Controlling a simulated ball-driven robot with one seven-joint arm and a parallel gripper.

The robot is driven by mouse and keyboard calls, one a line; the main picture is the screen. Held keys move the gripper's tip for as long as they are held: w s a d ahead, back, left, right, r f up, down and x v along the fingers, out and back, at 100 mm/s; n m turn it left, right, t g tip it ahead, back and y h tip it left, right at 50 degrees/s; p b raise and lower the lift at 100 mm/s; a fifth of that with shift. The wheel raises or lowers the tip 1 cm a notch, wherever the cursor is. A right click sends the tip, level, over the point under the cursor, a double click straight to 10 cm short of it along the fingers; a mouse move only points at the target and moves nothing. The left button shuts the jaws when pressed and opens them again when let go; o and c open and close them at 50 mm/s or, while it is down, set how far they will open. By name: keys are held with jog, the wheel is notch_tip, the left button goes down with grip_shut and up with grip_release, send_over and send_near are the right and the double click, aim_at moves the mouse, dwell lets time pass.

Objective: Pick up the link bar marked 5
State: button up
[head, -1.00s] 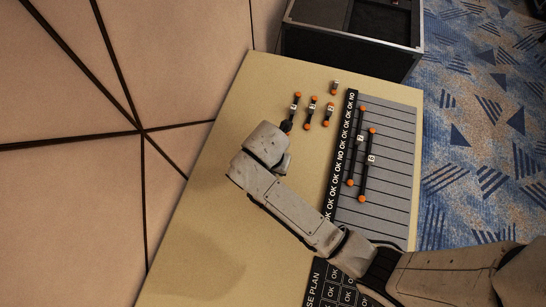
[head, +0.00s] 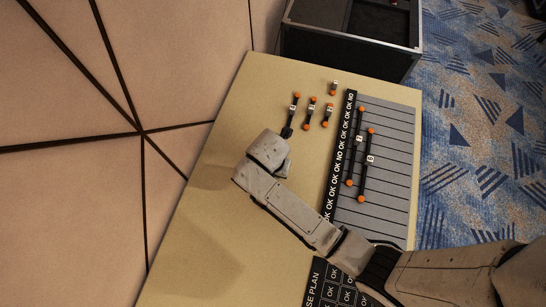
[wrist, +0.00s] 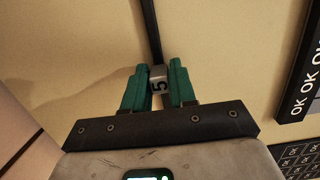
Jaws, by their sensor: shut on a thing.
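The link bar marked 5 (wrist: 148,35) is a dark bar with a pale label reading 5. In the wrist view, the label sits between the teal fingers of my gripper (wrist: 158,88), which are shut on the bar there. The bar runs up out of the top of that view, so its far end is not seen. Whether the bar is clear of the table cannot be told.
Shorter link bars with orange ends (head: 309,115) lie on the tan table (head: 200,240) above my wrist. Two long bars (head: 366,165) lie on the grey slatted board beside the black OK strip (head: 337,160). A black case (head: 350,45) stands behind. The table's left side is clear.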

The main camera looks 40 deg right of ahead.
grip_shut()
